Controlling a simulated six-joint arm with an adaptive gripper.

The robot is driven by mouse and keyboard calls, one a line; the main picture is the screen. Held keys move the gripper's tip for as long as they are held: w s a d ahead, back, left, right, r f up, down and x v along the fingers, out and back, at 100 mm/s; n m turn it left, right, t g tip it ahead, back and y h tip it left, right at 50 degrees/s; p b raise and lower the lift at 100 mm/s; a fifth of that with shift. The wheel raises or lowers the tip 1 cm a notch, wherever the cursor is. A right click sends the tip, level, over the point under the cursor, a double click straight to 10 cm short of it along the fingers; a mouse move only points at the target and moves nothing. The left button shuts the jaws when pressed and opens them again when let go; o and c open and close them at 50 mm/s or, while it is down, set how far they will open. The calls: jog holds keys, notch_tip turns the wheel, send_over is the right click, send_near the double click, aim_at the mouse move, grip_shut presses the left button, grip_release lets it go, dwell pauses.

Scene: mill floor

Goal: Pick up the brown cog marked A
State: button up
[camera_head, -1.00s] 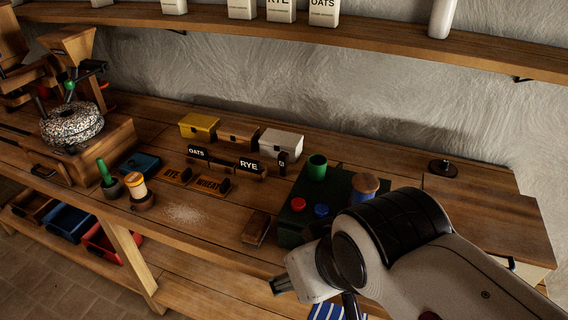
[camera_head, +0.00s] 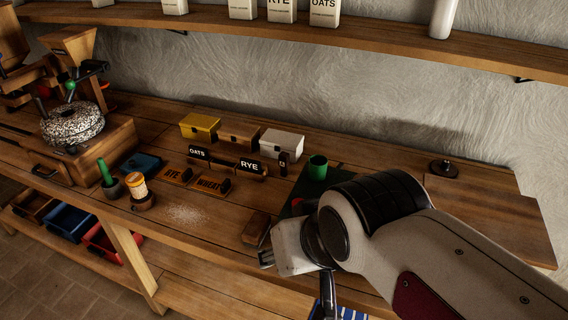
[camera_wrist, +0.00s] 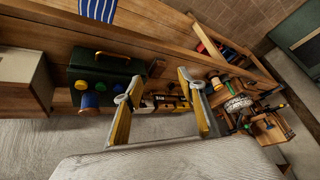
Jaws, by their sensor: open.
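I cannot make out a brown cog marked A in either view. My gripper (camera_head: 267,259) is at the front edge of the bench in the head view, just below a small brown block (camera_head: 256,228). In the wrist view my gripper (camera_wrist: 160,78) has its two yellowish fingers wide apart, with nothing between them. My arm hides much of the green box (camera_head: 289,207) in the head view. The wrist view shows this green box (camera_wrist: 108,67) left of the fingers, with coloured round pieces on it.
A green cup (camera_head: 317,167) stands on the green box. Yellow (camera_head: 199,127), brown (camera_head: 239,136) and white (camera_head: 282,143) boxes stand behind the OATS and RYE signs. A speckled millstone (camera_head: 72,122) is at left. The bench around the pale powder (camera_head: 185,214) is fairly clear.

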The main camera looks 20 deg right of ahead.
jog(key=w+a+r+m+t, duration=0.1)
jog(key=w+r+m+t, duration=0.2)
jog(key=w+m, duration=0.7)
jog(key=w+a+r+m+t, duration=0.2)
jog(key=w+r+m, duration=0.15)
jog(key=w, duration=1.35)
jog(key=w+d+f+m+t+h, duration=0.1)
jog(key=w+d+f+m+h, duration=0.15)
jog(key=w+m, duration=0.35)
jog(key=w+d+f+m+t+h, duration=0.1)
jog(key=w+d+m, duration=0.2)
jog(key=w+m, duration=0.3)
jog(key=w+d+f+m+g+h, duration=0.2)
jog(key=d+f+m+h, duration=0.9)
jog(key=m, duration=0.8)
jog(key=shift+w+d+f+m+g+h, duration=0.25)
jog(key=shift+f+m+g+h, duration=0.15)
jog(key=shift+f, duration=1.3)
